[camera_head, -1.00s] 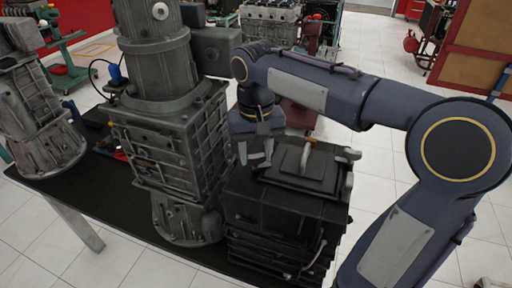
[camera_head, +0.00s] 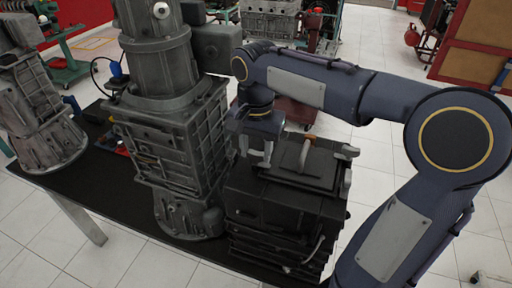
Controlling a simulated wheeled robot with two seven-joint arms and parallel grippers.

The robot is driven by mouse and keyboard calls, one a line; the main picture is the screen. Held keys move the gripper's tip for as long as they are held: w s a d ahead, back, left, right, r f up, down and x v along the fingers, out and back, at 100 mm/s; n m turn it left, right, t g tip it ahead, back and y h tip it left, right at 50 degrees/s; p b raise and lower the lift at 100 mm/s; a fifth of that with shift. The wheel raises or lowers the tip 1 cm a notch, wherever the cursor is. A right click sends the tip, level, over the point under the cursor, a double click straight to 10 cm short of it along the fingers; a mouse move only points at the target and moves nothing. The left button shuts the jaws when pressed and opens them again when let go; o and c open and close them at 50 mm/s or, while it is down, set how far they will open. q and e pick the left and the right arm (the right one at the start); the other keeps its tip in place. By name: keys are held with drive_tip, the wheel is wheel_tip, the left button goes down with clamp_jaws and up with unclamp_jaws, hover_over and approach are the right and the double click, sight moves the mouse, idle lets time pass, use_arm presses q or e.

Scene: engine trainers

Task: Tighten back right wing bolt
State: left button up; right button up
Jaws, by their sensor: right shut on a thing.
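A black box-shaped unit (camera_head: 275,215) stands at the right end of the dark table, with a raised lid (camera_head: 318,168) and a pale upright lever with an orange tip (camera_head: 304,154) on top. A grey wing bolt (camera_head: 348,151) shows at the lid's far right corner. My right gripper (camera_head: 256,154) points down at the left side of the lid, by the far edge. It is shut on a wing bolt there, which is mostly hidden by the fingers. My left gripper is out of view.
A tall grey gearbox housing (camera_head: 165,130) stands close left of the gripper. Another grey housing (camera_head: 38,115) stands further left on the black tabletop (camera_head: 95,185). My right arm arches over from the right.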

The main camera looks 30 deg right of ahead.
sight(256, 152)
drive_tip(key=shift+r, duration=0.1)
drive_tip(key=o, duration=1)
wheel_tip(256, 152, up, 8)
drive_tip(key=shift+f, duration=0.15)
idle(0.5)
